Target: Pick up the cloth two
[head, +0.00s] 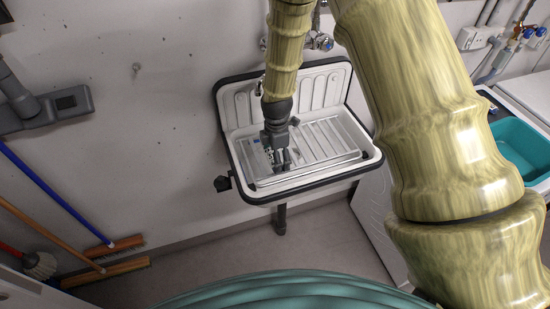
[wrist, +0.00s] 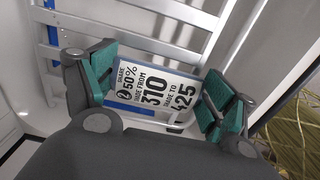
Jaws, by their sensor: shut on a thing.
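My gripper (head: 281,162) is low over the wall sink (head: 241,108), above its slatted metal grate (head: 325,139). In the wrist view, the teal-padded fingers of my gripper (wrist: 158,88) stand on either side of a flat white and blue thing with black printed numbers (wrist: 152,92). The gripper is shut on this printed thing, with one finger at each end. The grate's light bars (wrist: 140,38) show behind it. No plain cloth is clearly visible, and I cannot tell whether the printed thing is cloth two.
The sink has a raised white back and a dark rim. A tap (head: 319,41) is on the wall behind it. Brooms (head: 118,246) lean at the left. A teal basin (head: 522,148) is at the right. Open floor (head: 215,275) shows below the sink.

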